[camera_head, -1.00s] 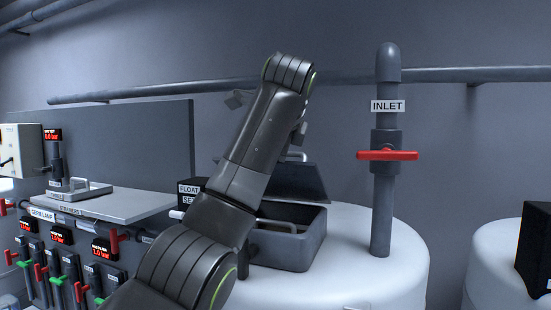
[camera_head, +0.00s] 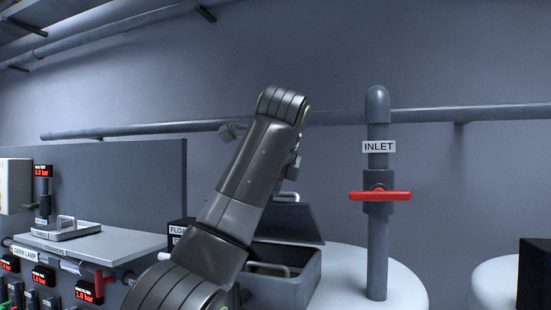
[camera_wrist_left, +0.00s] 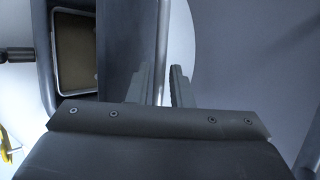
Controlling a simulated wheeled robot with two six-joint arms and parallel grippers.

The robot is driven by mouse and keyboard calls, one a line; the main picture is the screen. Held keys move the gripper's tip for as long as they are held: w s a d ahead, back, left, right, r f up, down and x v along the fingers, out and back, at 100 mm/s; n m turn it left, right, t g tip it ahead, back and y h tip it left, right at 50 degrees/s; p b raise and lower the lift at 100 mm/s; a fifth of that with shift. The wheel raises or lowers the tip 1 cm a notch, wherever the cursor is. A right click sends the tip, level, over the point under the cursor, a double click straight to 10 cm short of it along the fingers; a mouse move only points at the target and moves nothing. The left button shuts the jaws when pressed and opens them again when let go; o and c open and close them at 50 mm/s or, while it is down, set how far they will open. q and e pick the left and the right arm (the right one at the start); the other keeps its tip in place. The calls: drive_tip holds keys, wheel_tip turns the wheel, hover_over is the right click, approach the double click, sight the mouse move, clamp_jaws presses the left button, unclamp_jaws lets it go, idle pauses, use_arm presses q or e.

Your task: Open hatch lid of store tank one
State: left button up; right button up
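The hatch lid (camera_head: 290,222), a dark grey plate, stands raised and tilted back on the grey hatch box (camera_head: 285,291) of the white tank (camera_head: 350,279). A pale handle (camera_head: 287,195) shows behind its top edge. In the left wrist view the box opening (camera_wrist_left: 75,50) is at the left, with the lid (camera_wrist_left: 116,50) beside it. My left gripper (camera_wrist_left: 163,88) is open, its two fingers apart on either side of a pale metal bar (camera_wrist_left: 163,35); I cannot tell whether this is the lid handle. In the head view my arm hides most of the box's left side. My right gripper is not in view.
An upright inlet pipe (camera_head: 377,250) with a red valve handle (camera_head: 379,195) stands right of the hatch. A long pipe (camera_head: 475,114) runs along the wall. A shelf and panel with gauges (camera_head: 86,291) are at the left. A second white tank (camera_head: 493,285) is at the right.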

use_arm(q)
drive_tip(key=b+v, duration=0.3)
drive_tip(key=v, duration=1.2)
drive_tip(key=shift+s+r, duration=0.25)
drive_tip(key=shift+s, duration=0.05)
drive_tip(key=shift+w, duration=0.1)
